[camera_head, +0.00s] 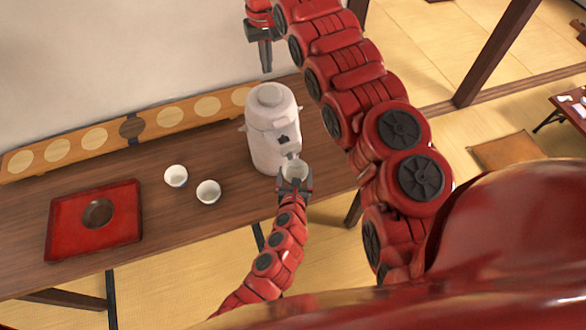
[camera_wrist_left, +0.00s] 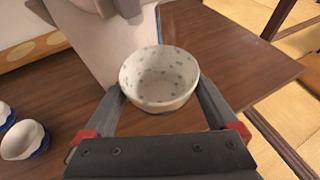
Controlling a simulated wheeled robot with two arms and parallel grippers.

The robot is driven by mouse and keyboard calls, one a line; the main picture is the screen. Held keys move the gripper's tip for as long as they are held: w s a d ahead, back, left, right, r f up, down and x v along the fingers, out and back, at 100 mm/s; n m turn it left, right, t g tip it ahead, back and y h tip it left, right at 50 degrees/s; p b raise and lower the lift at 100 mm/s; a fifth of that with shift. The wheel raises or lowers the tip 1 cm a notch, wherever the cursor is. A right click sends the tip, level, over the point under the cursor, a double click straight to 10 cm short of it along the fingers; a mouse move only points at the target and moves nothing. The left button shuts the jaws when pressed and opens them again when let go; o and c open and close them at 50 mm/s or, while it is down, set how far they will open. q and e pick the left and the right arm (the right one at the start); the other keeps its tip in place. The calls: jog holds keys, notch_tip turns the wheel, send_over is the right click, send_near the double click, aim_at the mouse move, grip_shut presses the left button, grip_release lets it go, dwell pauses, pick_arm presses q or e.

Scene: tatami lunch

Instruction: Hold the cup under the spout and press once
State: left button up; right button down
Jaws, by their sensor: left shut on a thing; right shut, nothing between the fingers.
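A white air pot (camera_head: 268,135) stands on the wooden table near its right end, with its spout (camera_head: 290,148) facing my side. My left gripper (camera_head: 294,182) is shut on a speckled white cup (camera_head: 295,170) and holds it upright just below the spout. In the left wrist view, the cup (camera_wrist_left: 160,78) looks empty inside and sits between the two fingers, close in front of the pot (camera_wrist_left: 100,40). My right gripper (camera_head: 266,70) is shut and empty, pointing down above the pot's round lid top (camera_head: 270,95), with a gap between them.
Two more white cups (camera_head: 176,176) (camera_head: 208,192) stand on the table left of the pot. A red tray (camera_head: 62,222) with a dark round bowl (camera_head: 97,213) lies further left. A long wooden board with pale discs (camera_head: 95,139) runs along the wall.

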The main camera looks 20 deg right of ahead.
pick_arm(q)
jog(key=s+d+b, duration=0.1)
jog(key=s, duration=0.9)
jog(key=shift+d, duration=0.25)
pick_arm(e)
jog(key=shift+f, duration=0.75)
pick_arm(q)
jog(key=shift+s, duration=0.1)
dwell(0.6)
